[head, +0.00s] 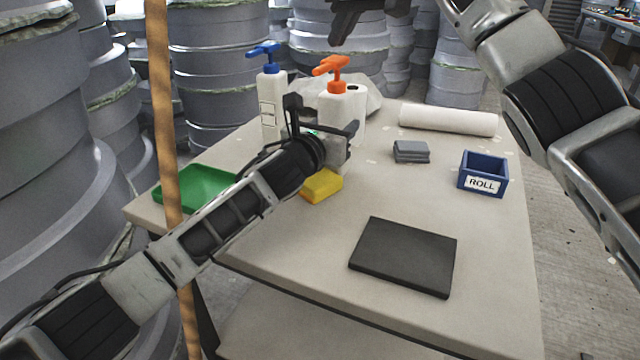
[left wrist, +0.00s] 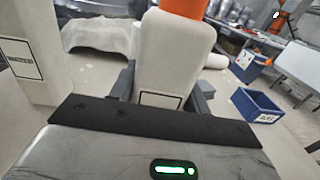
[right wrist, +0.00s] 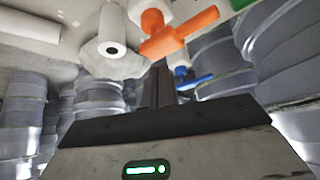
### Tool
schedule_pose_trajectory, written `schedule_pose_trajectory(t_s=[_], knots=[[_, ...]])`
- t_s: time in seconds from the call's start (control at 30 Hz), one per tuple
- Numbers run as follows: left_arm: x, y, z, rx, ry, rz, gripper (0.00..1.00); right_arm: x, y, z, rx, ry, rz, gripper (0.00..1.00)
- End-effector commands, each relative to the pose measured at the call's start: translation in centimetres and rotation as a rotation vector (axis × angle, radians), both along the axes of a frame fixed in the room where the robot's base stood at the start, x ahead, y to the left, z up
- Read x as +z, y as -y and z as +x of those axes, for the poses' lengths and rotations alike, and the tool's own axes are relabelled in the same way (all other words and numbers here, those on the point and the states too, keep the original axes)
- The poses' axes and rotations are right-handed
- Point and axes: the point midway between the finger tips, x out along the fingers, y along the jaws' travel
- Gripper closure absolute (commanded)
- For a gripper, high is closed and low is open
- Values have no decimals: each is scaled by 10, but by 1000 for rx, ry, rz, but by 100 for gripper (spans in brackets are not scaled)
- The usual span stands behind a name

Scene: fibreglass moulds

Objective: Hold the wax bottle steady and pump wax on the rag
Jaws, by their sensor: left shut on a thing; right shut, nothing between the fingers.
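My left gripper (head: 322,130) is shut on the white body of the orange-pump bottle (head: 334,104), which stands upright on the table. In the left wrist view its fingers sit on both sides of this bottle (left wrist: 172,60). The orange pump head (head: 331,72) is uncovered. My right gripper (head: 352,20) is shut and empty, above and behind the pump; the pump head also shows in the right wrist view (right wrist: 180,34). A yellow block or folded cloth (head: 322,185) lies below my left wrist, partly hidden. A grey folded stack (head: 411,151), possibly rags, lies to the right.
A second white bottle with a blue pump (head: 272,100) stands left of the held one. A green tray (head: 196,186), dark pad (head: 405,256), blue ROLL box (head: 483,174) and white roll (head: 448,120) are on the table (head: 480,270). The right front is mostly clear.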

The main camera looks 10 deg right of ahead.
Motion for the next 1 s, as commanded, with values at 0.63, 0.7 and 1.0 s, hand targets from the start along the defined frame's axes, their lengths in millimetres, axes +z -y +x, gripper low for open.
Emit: schedule_pose_trajectory(t_s=[0.63, 0.7, 1.0], knots=[[0, 0, 0, 1, -1, 1, 81, 58, -1, 0, 1, 0, -1, 100], [-1, 0, 0, 1, -1, 1, 81, 59, 0, 0, 1, 0, -1, 100], [0, 0, 0, 0, -1, 1, 28, 59, 0, 0, 1, 0, -1, 100]])
